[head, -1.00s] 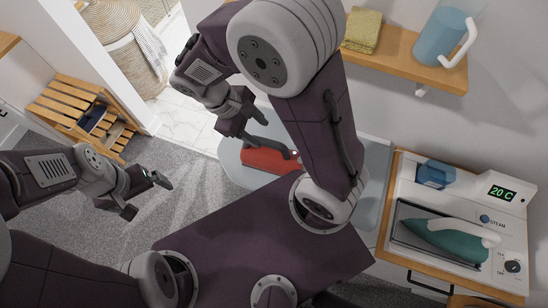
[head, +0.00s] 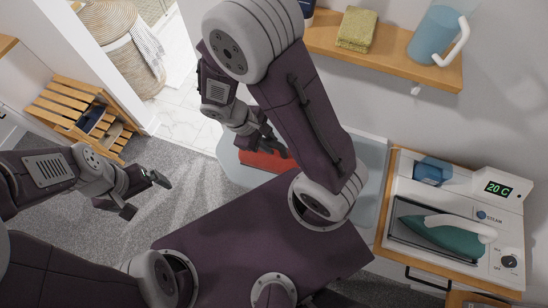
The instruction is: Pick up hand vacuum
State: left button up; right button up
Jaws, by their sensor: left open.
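The red hand vacuum (head: 262,161) lies on a pale grey-blue surface, partly hidden behind my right arm and gripper. My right gripper (head: 272,146) is over the vacuum's upper side, overlapping it in the picture. I cannot tell whether its fingers touch the vacuum or whether they are open or shut. My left gripper (head: 146,194) is open and empty over the grey carpet, well to the left of the vacuum.
The pale surface (head: 232,170) shows around the vacuum. At right, a cabinet carries a steam station with a teal iron (head: 445,234). A wooden shelf (head: 385,53) above holds a folded cloth (head: 357,28) and a blue jug (head: 436,38). A slatted wooden rack (head: 62,100) stands left.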

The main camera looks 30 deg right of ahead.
grip_shut()
dwell(1.1)
